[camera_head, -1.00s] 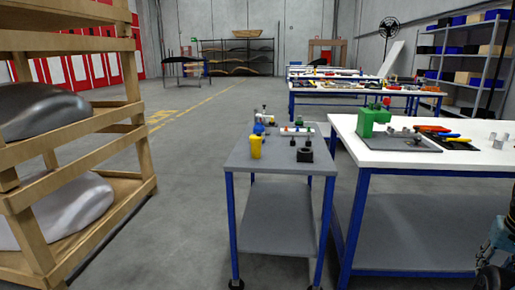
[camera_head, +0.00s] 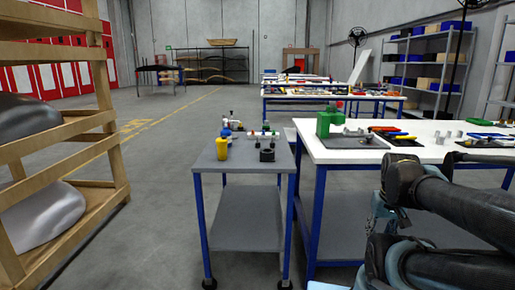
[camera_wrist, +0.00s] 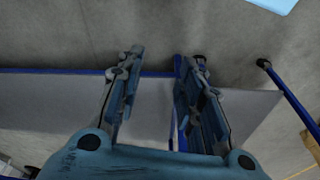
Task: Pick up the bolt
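I cannot make out the bolt for certain in either view. Small parts stand on the grey top of a blue-legged trolley (camera_head: 208,178) in the head view. They include a yellow cup-like piece (camera_head: 222,148), a dark block (camera_head: 267,155) with a small part above it, and a pale holder (camera_head: 262,134) with coloured pieces. My gripper (camera_wrist: 158,62) shows in the wrist view with its two blue-grey fingers apart and nothing between them. Below it are a grey surface, blue bars and the floor. The small parts are not in that view.
A white workbench (camera_head: 345,156) with a green block (camera_head: 326,122) and tools stands close right of the trolley. A wooden rack (camera_head: 108,150) stands at the left. Open floor lies between rack and trolley. More benches and shelves stand behind.

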